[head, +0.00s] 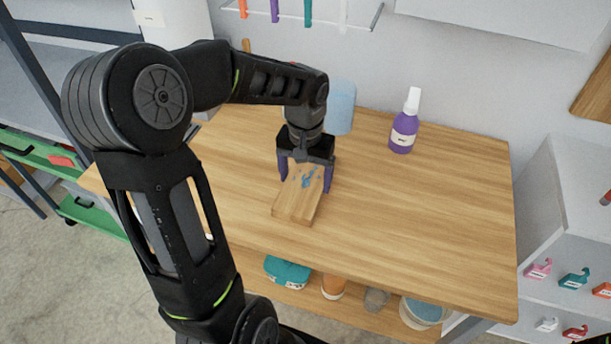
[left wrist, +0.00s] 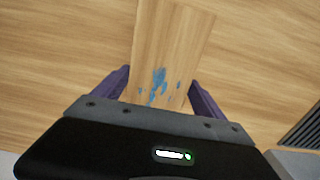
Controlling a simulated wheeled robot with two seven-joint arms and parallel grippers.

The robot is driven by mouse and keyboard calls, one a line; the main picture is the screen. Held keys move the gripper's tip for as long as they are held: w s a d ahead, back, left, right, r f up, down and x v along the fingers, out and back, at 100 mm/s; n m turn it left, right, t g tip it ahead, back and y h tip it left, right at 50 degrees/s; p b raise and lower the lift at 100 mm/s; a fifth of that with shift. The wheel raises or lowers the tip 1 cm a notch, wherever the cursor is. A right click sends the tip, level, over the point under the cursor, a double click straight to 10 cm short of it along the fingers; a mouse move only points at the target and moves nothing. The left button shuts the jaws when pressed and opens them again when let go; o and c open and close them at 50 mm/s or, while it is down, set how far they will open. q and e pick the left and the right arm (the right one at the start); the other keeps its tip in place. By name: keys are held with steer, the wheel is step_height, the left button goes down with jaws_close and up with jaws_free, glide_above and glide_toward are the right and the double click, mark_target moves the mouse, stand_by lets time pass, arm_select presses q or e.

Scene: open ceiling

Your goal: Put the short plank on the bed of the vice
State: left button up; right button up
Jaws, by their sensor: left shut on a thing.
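The short plank (head: 297,203) is light wood with blue paint marks. It lies lengthwise toward the front edge of the wooden table, and I cannot tell whether it touches the table top. My left gripper (head: 305,184) comes down from above with its purple fingers on both sides of the plank, shut on its far part. In the left wrist view the plank (left wrist: 172,45) runs out between the fingers (left wrist: 160,82), the blue marks close to the gripper. I cannot make out the vice in either view. My right gripper is not in view.
A purple bottle with a white cap (head: 404,125) and a light blue container (head: 340,107) stand at the back of the table (head: 440,210). The table's right side is clear. Below is a shelf with a teal case (head: 287,272) and tubs. A white unit with coloured hooks (head: 572,279) stands at right.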

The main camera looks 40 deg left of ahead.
mark_target(305, 181)
arm_select(q)
steer(key=shift+f, duration=0.2)
steer(key=o, duration=1.6)
step_height(305, 181, up, 12)
steer(key=shift+r, duration=0.15)
